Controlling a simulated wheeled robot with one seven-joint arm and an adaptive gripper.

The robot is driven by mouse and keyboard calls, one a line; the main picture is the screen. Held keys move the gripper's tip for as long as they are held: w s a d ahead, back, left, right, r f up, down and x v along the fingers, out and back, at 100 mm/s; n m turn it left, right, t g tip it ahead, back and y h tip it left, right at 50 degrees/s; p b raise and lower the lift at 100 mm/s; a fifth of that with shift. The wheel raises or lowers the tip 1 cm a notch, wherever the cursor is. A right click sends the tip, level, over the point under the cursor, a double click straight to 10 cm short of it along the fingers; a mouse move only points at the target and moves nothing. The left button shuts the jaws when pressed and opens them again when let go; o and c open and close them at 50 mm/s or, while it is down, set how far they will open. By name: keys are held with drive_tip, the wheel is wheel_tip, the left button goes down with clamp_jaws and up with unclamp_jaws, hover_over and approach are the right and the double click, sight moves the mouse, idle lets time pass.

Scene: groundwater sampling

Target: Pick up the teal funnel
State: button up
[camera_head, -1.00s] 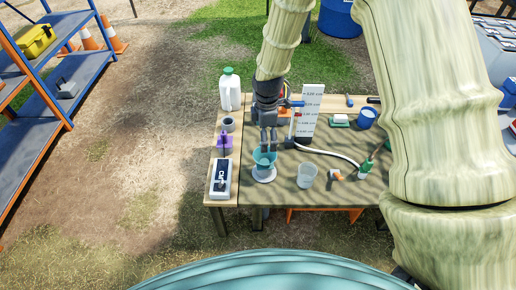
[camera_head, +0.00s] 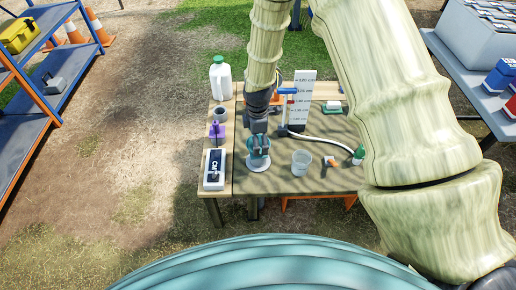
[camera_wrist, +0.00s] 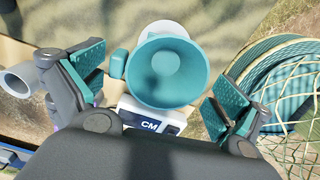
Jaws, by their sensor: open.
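The teal funnel (camera_wrist: 168,68) shows in the wrist view with its wide mouth facing the camera. It lies between the two open fingers of my gripper (camera_wrist: 158,85), with a gap on each side. A small teal tab sticks out at its left. A white ring shows behind its far rim. In the head view, my gripper (camera_head: 259,146) is directly over the funnel (camera_head: 258,161), which stands near the front left of the table and is partly hidden by the fingers.
A white "CM" device (camera_head: 214,169) lies left of the funnel. A clear cup (camera_head: 301,162) stands to its right. A purple item (camera_head: 216,133), a grey cup (camera_head: 220,114) and a white jug (camera_head: 220,78) line the left edge. A hose and a scale board (camera_head: 301,98) are behind.

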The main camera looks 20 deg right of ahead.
drive_tip(key=shift+f, duration=0.75)
drive_tip(key=c, duration=0.7)
drive_tip(key=shift+r, duration=0.15)
wheel_tip(320, 180, up, 10)
drive_tip(key=p, duration=0.1)
